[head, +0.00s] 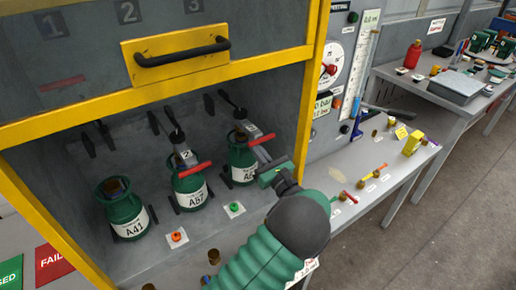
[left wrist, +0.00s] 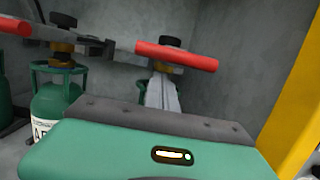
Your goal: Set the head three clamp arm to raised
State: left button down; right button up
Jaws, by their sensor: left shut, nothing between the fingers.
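The head three clamp arm (head: 238,132) is at the right inside the cabinet, above the green cylinder (head: 242,168) at that end. Its red handle (head: 272,163) sticks out sideways and looks roughly level; the wrist view shows a red handle (left wrist: 177,56) just beyond my fingers. My left gripper (head: 261,153) is shut and empty, reaching into the cabinet at this handle. Its grey fingers (left wrist: 162,96) point at the bar; whether they touch it I cannot tell. The middle clamp, marked 2, has a red handle (head: 195,171) too. My right gripper is not in view.
The yellow-framed guard (head: 160,95) with a black handle (head: 182,51) hangs above the opening. Cylinder A41 (head: 120,208) stands at the left. Yellow post (head: 313,90) edges the right side. A grey bench (head: 350,172) beyond holds small parts and a yellow block (head: 412,143).

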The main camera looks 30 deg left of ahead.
aim_at(264, 138)
pick_arm(q)
jog(key=d+r+p, duration=0.1)
jog(key=r+p, duration=0.2)
jog(key=r+h+p, duration=0.1)
jog(key=r+p, duration=0.2)
jog(key=d+r+h+p, duration=0.1)
jog(key=r+p, duration=0.1)
jog(key=p, duration=0.1)
jog(key=shift+w+d+r, duration=0.1)
jog(key=shift+d+r, duration=0.25)
jog(key=shift+r, duration=0.05)
jog(key=r+p, duration=0.1)
jog(key=p, duration=0.1)
jog(key=a+r+g+h+p, duration=0.1)
jog(key=r+p, duration=0.1)
jog(key=a+r+h+p, duration=0.1)
jog(key=r+p, duration=0.1)
jog(key=shift+w+a+g, duration=0.1)
jog(key=shift+g, duration=0.2)
notch_tip(264, 138, up, 5)
jog(key=w+a+p, duration=0.1)
jog(key=a+p, duration=0.2)
jog(key=p, duration=0.1)
jog(key=shift+w, duration=0.15)
jog(key=shift+d, duration=0.1)
